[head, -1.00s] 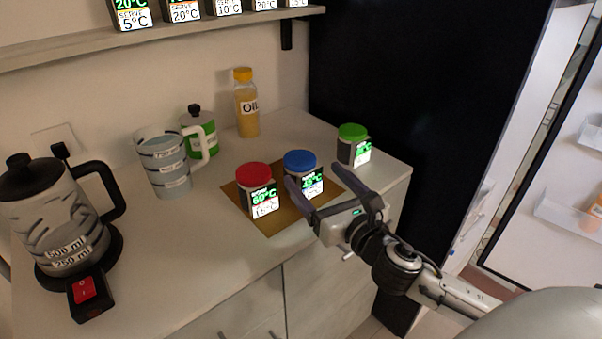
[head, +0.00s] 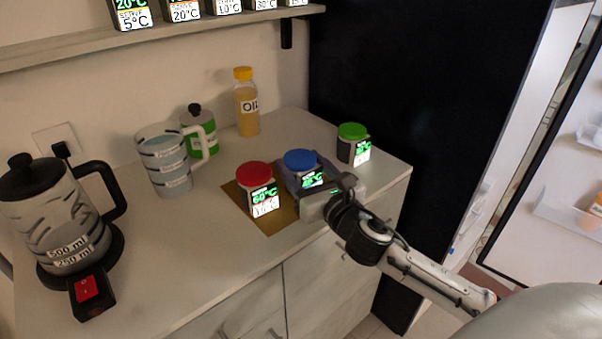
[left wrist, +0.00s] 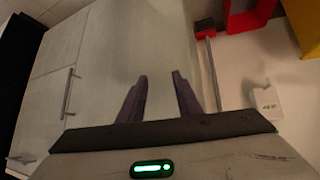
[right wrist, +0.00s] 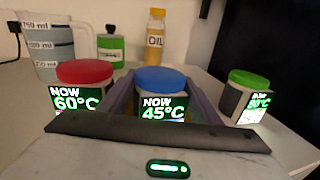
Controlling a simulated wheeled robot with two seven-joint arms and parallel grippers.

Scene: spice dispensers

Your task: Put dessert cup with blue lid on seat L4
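The dessert cup with the blue lid (head: 301,160) stands upright on a brown mat (head: 283,217) on the counter. Its display reads NOW 45°C in the right wrist view (right wrist: 160,80). My right gripper (head: 297,174) has one finger on each side of this cup, low around its body. I cannot tell whether the fingers touch it. My left gripper (left wrist: 160,88) is open and empty, seen only in its wrist view, in front of pale cabinet doors. A seat marked L4 is not visible.
A red-lidded cup (head: 254,174) stands close left of the blue one, and a green-lidded cup (head: 352,132) to the right. An oil bottle (head: 247,110), measuring jug (head: 165,165) and kettle (head: 52,215) stand on the counter (head: 180,265). A shelf (head: 80,44) with labelled cups hangs above.

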